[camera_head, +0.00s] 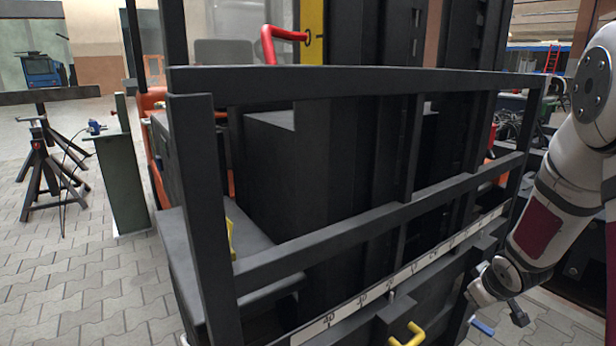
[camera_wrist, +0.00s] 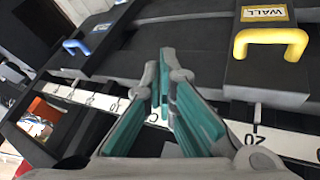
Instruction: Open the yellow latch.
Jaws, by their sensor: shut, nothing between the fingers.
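The yellow latch (camera_wrist: 270,40) is a yellow U-shaped handle on a dark block marked WALL, at the upper right of the wrist view. A yellow handle (camera_head: 408,335) also shows at the bottom edge of the head view, on a dark box. My gripper (camera_wrist: 160,68) has teal-padded fingers with their tips together, empty, to the left of the yellow latch and apart from it in the picture.
A blue handle (camera_wrist: 76,47) on another dark block is at the left of the wrist view. A white numbered scale strip (camera_wrist: 245,133) runs below the blocks. Black frame bars (camera_head: 340,80) stand left of my arm. Open paved floor (camera_head: 80,285) lies at the far left.

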